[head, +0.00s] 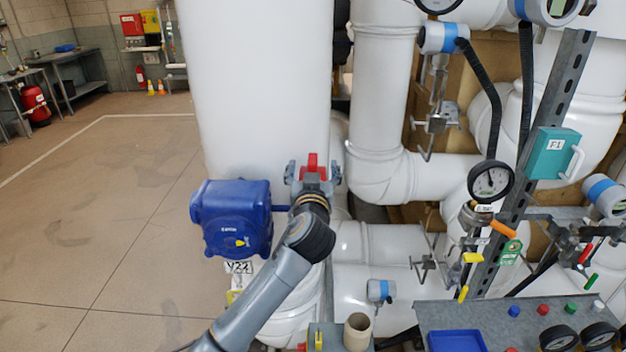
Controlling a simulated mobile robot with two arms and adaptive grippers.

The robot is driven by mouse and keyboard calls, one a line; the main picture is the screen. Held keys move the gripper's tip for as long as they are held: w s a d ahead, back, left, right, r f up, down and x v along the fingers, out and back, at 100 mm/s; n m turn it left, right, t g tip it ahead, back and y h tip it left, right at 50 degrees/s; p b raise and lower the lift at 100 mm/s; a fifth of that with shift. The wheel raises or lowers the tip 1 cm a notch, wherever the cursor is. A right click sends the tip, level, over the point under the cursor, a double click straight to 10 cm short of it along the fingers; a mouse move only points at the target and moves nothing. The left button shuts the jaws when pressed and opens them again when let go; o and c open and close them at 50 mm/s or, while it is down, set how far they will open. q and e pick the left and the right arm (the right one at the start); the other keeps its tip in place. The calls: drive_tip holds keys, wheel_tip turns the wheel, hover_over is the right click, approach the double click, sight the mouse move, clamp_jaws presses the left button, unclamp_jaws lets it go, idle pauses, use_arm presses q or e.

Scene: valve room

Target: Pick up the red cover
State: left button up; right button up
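A red part (313,162), which looks like the red cover, shows in the head view in front of the large white vertical pipe, just right of the blue valve actuator (232,218). My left gripper (313,174) reaches up to it from below. Its two grey fingers stand wide apart, one on each side of the red part, with what looks like a gap on both sides. The gripper's body hides the lower portion of the red part, so I cannot tell whether they touch. My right gripper is not in view.
White pipes, gauges (490,181) and a slotted metal post (535,150) crowd the right side. A grey panel (470,318) holds a blue tray (456,341) and coloured knobs. A beige cup (357,331) stands at the bottom. Open floor (90,230) lies left.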

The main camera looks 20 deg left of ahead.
use_arm(q)
drive_tip(key=c, duration=1.1)
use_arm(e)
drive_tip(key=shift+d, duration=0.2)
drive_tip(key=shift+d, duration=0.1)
use_arm(q)
drive_tip(key=shift+r, duration=0.15)
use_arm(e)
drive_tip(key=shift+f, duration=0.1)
